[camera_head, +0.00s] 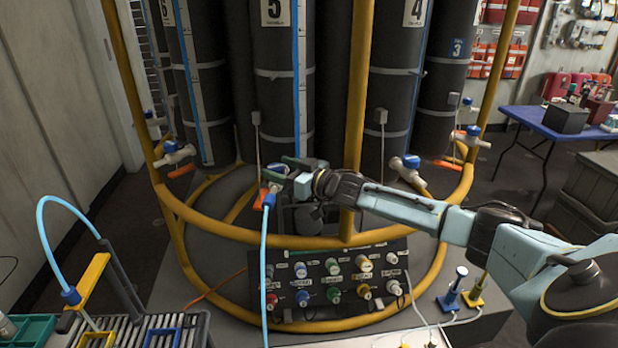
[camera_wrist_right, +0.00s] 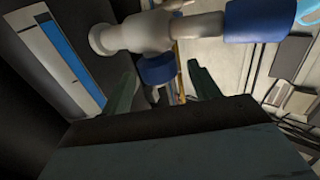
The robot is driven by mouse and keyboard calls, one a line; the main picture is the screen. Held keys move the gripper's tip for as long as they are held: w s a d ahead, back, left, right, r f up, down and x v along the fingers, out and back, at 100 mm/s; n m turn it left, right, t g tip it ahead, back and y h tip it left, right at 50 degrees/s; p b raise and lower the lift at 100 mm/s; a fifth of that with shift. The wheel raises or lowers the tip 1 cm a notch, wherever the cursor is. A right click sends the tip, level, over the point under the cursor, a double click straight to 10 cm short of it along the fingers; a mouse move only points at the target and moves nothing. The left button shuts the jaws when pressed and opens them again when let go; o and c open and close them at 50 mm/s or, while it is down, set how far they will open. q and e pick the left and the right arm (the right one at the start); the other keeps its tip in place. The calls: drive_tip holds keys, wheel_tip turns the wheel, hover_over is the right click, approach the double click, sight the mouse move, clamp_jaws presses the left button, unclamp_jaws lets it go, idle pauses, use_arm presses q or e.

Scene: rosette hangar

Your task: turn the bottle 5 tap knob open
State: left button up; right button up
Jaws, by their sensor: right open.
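Bottle 5 (camera_head: 277,95) is a tall dark cylinder with a blue-and-white strip, at the back centre of the head view. Its white tap (camera_wrist_right: 135,34) shows close up in the right wrist view, with a blue knob (camera_wrist_right: 157,69) on it. My right gripper (camera_head: 277,172) is at this tap in the head view and hides most of it. In the right wrist view my right gripper (camera_wrist_right: 162,76) is open, with the knob between its fingertips. I cannot tell whether the fingers touch the knob. My left gripper is not in view.
A yellow rail frame (camera_head: 235,233) surrounds the bottles, with an upright post (camera_head: 360,90) near my right arm. A blue hose (camera_head: 264,270) hangs from the tap past a panel of coloured knobs (camera_head: 333,283). Neighbouring taps (camera_head: 178,153) stand on either side.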

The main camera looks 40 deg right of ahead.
drive_tip(key=v, duration=0.9)
drive_tip(key=shift+s, duration=0.3)
